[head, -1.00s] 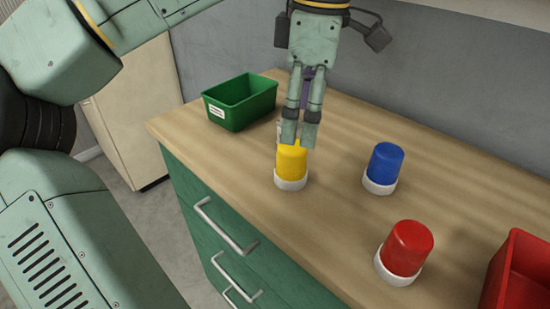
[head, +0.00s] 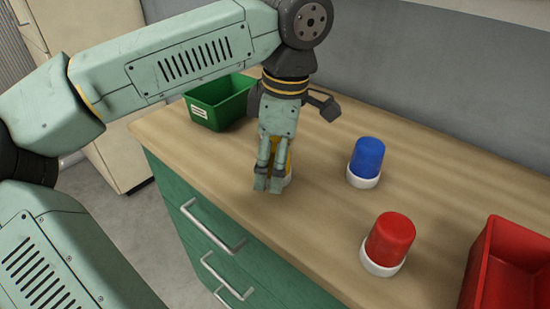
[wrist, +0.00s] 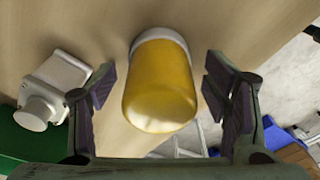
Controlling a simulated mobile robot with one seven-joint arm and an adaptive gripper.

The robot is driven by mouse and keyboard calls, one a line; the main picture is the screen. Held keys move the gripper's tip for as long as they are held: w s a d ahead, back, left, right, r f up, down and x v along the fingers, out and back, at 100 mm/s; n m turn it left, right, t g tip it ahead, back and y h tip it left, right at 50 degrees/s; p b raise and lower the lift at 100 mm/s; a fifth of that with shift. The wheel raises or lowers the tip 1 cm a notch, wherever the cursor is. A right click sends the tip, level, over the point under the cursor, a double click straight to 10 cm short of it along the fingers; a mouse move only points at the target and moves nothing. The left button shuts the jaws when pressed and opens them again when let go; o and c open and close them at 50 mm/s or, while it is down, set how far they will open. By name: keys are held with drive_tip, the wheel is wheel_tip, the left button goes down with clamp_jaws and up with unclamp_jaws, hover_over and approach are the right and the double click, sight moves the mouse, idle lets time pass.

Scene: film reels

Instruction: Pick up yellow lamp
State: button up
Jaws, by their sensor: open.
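The yellow lamp (wrist: 158,85) has a yellow dome on a white base. It stands on the wooden counter, and in the head view only slivers of it (head: 288,181) show behind my fingers. My gripper (head: 268,185) points down at the lamp. In the wrist view my gripper (wrist: 157,92) is open, with one finger pad on each side of the dome. Gaps show between the pads and the dome there. The lamp is upright and not gripped.
A blue lamp (head: 367,158) and a red lamp (head: 390,239) stand to the right. A red bin (head: 490,265) is at far right, a green bin (head: 219,105) behind left. A white device (wrist: 52,85) lies near the yellow lamp. The counter's front edge is close.

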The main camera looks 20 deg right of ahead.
drive_tip(key=shift+c, duration=0.6)
drive_tip(key=c, duration=1.2)
drive_tip(key=shift+o, duration=0.2)
